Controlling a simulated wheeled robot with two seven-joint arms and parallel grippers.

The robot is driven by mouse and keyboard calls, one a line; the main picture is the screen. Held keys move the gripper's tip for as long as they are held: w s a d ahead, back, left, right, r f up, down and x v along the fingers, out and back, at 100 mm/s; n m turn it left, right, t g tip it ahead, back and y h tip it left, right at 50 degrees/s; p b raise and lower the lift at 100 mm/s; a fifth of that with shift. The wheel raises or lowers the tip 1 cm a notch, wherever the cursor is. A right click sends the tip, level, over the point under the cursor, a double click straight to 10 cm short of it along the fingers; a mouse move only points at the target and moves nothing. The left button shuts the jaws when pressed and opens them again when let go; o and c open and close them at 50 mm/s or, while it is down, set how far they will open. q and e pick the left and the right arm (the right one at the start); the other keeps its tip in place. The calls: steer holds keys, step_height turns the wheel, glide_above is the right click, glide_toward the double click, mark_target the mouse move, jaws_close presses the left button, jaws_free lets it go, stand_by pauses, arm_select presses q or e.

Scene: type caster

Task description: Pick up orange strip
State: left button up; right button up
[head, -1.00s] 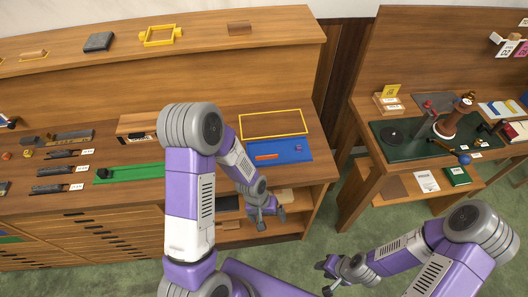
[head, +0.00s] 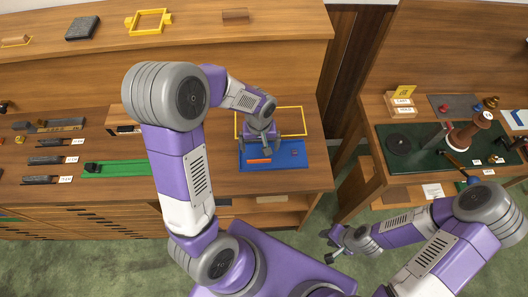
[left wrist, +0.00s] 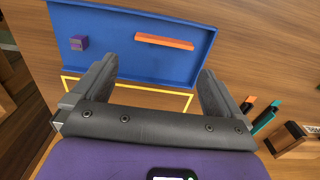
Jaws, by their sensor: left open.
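The orange strip (head: 259,161) lies flat on the blue tray (head: 284,163) at the counter's front right; it also shows in the left wrist view (left wrist: 164,41), near the blue tray's (left wrist: 130,68) upper middle. A small purple block (head: 294,153) lies on the same tray, apart from the strip. My left gripper (head: 261,147) is open and empty above the tray, close to the strip; in the left wrist view its two fingers (left wrist: 155,82) stand wide apart, with the strip beyond the gap between them. My right gripper (head: 330,245) hangs over the floor, away from the counter; its jaws are too small to read.
A yellow outlined frame (head: 302,109) lies behind the tray. A second table (head: 353,150) with a green mat stands right, across a gap. A raised shelf is behind.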

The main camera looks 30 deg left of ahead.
mark_target(259, 160)
arm_select(q)
steer(key=f, duration=0.2)
steer(key=s+f, duration=0.1)
steer(key=f, duration=0.2)
steer(key=shift+s+d+f+b, duration=0.15)
steer(key=shift+s+f+b, duration=0.1)
steer(key=shift+f+b, duration=0.05)
steer(key=shift+f, duration=0.3)
steer(key=shift+c, duration=0.3)
steer(key=c, duration=0.7)
